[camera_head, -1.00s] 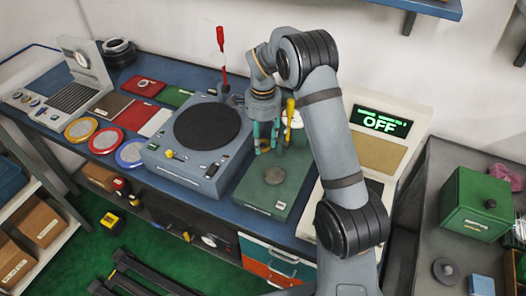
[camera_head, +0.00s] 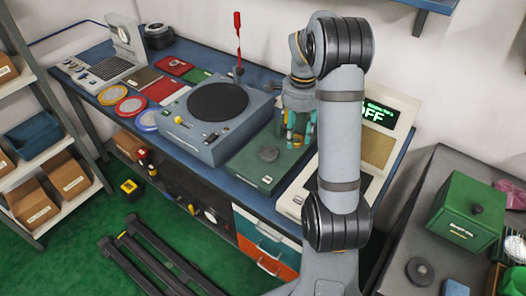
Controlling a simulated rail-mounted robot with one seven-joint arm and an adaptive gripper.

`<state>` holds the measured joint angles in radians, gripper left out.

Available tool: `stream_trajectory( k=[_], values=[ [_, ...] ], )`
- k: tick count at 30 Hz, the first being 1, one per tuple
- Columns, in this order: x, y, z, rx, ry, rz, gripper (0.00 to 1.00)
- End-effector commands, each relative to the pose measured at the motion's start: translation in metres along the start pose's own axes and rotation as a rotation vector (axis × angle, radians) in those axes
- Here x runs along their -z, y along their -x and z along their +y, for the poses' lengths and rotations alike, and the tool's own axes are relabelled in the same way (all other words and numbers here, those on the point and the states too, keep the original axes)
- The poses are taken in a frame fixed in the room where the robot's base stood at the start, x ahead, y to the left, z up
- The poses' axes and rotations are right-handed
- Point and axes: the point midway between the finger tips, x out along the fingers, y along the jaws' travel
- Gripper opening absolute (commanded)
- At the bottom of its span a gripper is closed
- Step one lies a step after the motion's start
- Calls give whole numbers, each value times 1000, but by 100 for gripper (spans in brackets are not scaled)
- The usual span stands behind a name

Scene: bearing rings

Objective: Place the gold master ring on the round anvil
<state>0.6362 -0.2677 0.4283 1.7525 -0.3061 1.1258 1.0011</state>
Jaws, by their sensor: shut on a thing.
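My gripper (camera_head: 297,141) points down over the block's back right part, to the right of the anvil. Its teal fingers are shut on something. A small orange-gold patch (camera_head: 297,138) shows between the fingers. It fits the gold master ring, but it is too small to make out as a ring. My arm hides the area to the right of the gripper.
A grey machine with a black turntable (camera_head: 218,102) and a red-handled lever (camera_head: 237,45) stands left of the block. A display unit (camera_head: 377,150) reading OFF is partly behind my arm. Yellow, red and blue round dishes (camera_head: 130,105) lie at the left.

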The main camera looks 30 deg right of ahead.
Motion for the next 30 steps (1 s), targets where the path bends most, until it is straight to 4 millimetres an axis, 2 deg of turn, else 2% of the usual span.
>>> stream_trajectory(
  k=[1, 6, 12, 17, 24, 30],
  values=[
    [-11, -6, -10, -5, 7, -2, 7],
    [-36, -29, -41, -3, 7, -1, 7],
    [-55, -48, -65, 0, 3, 0, 7],
    [-60, -57, -69, -2, 2, -1, 7],
    [-59, -88, -69, -2, 3, 0, 7],
    [-59, -94, -70, 2, 2, 0, 7]
  ],
)
